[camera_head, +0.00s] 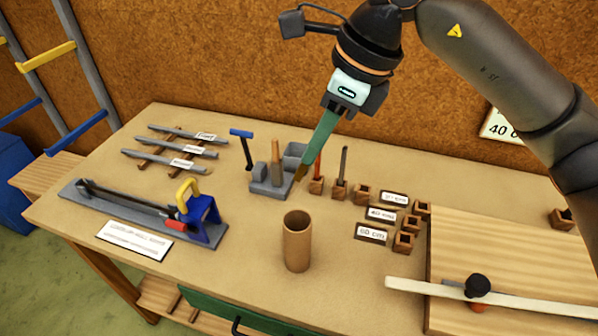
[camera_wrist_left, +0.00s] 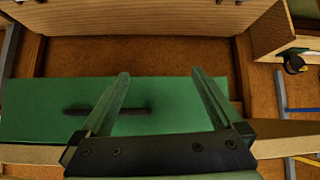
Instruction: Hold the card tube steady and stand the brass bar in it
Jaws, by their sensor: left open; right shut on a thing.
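The card tube (camera_head: 297,245) stands upright on the bench near its front edge, its open mouth facing up. My right gripper (camera_head: 312,155) is shut, up and behind the tube and apart from it. A short brass-coloured end, which I take for the brass bar (camera_head: 300,173), shows below its fingertips, tilted, in front of the grey tool holder; the rest is hidden by the fingers. My left gripper (camera_wrist_left: 160,74) shows only in the left wrist view, open and empty, in front of a green drawer front (camera_wrist_left: 40,108) with a dark handle.
A grey holder (camera_head: 268,190) with tools stands behind the tube. Small wooden blocks (camera_head: 405,242) and labels (camera_head: 371,233) lie to its right, then a wooden board (camera_head: 510,250). The bench around the tube is clear.

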